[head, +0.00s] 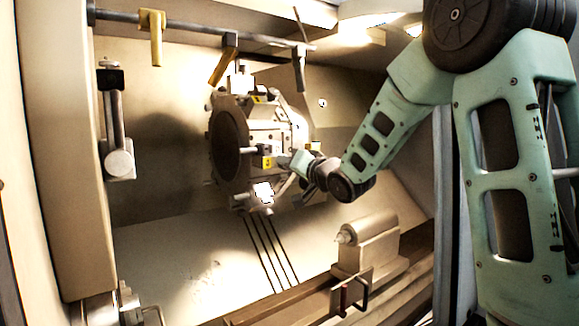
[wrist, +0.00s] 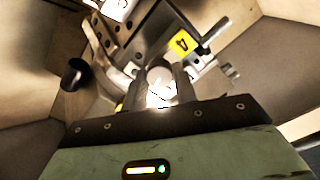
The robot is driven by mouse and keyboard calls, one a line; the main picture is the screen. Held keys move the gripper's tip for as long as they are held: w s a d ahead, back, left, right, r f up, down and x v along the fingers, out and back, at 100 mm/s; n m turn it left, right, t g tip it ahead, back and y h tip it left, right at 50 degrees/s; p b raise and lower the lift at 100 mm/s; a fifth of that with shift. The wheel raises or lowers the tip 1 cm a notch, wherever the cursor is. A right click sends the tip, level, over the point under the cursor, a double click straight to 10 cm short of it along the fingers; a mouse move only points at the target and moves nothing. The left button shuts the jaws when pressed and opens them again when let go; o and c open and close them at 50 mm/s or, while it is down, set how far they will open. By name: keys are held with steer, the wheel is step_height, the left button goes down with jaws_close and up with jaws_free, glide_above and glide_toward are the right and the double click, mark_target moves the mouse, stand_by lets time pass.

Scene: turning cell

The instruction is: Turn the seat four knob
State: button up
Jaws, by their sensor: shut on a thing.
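The tool turret (head: 262,128) is a grey many-sided drum in the machine's middle, with tool seats around it. In the wrist view a yellow label marked 4 (wrist: 181,43) sits on one seat, beside a protruding metal pin. A pale round knob (wrist: 160,74) lies just below the label, between my fingers. My gripper (wrist: 162,88) is shut on this knob; bright glare covers part of the grip. In the head view my gripper (head: 286,161) reaches the turret's right side, by a yellow label (head: 266,162); the knob is too small to make out there.
A tailstock (head: 368,246) stands on the bed at lower right. An overhead rail (head: 190,26) carries several hanging nozzles or brackets. A dark cylinder (wrist: 74,73) sticks out at left in the wrist view. The sloped floor below the turret is mostly clear.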

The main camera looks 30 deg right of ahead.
steer(key=shift+m, duration=1.5)
steer(key=o, duration=1)
steer(key=shift+c, duration=0.2)
steer(key=s+b, duration=0.4)
steer(key=s, duration=1.3)
steer(key=shift+s+d, duration=0.2)
steer(key=shift+d, duration=0.15)
